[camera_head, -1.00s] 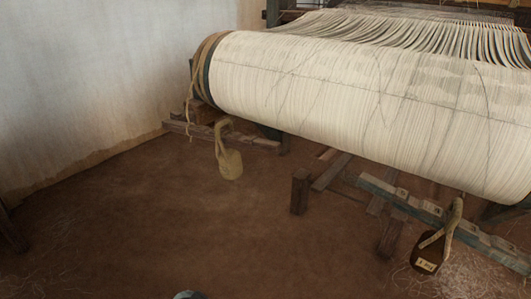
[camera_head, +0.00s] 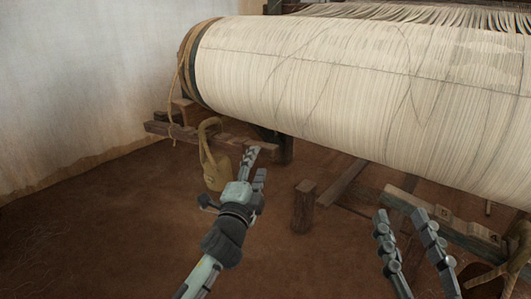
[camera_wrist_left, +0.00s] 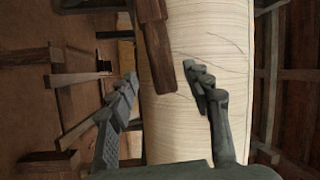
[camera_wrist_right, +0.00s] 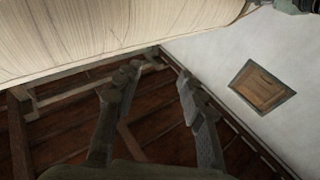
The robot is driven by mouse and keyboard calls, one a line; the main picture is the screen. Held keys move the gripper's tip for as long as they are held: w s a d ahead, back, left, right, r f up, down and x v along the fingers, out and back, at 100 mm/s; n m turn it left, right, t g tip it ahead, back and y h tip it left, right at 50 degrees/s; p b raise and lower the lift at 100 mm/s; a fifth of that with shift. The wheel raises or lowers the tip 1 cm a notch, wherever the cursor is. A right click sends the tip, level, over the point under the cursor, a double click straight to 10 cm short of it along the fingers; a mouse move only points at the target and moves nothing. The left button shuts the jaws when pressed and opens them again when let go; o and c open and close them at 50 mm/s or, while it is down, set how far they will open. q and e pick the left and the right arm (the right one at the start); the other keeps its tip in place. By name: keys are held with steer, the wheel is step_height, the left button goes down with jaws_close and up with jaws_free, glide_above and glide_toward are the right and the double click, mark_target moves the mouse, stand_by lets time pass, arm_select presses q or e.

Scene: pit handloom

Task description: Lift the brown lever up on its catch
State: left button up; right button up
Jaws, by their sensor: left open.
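A brown wooden bar (camera_wrist_left: 160,55), possibly the brown lever, enters from the top of the left wrist view and ends in front of the cream warp. I cannot pick out the lever or its catch for certain in the head view. My left gripper (camera_head: 256,162) is open and empty, below the warp roll and beside a hanging tan weight. Its fingers (camera_wrist_left: 165,82) are apart in the left wrist view, with the bar's end beyond and between them. My right gripper (camera_head: 406,222) is open and empty at the lower right. Its fingers (camera_wrist_right: 158,82) are also apart.
The large cream warp roll (camera_head: 340,90) hangs over the work area. The tan weight (camera_head: 217,172) hangs at its left. A short wooden post (camera_head: 304,208) stands between my grippers, and a notched beam (camera_head: 455,232) lies behind the right one. Bare floor is free at lower left.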

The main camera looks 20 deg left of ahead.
mark_target(261, 155)
arm_select(q)
steer(key=w, duration=0.4)
steer(key=w+r, duration=0.1)
steer(key=w, duration=0.1)
steer(key=shift+w+a, duration=0.25)
steer(key=shift+w, duration=0.15)
jaws_close()
steer(key=shift+f, duration=0.15)
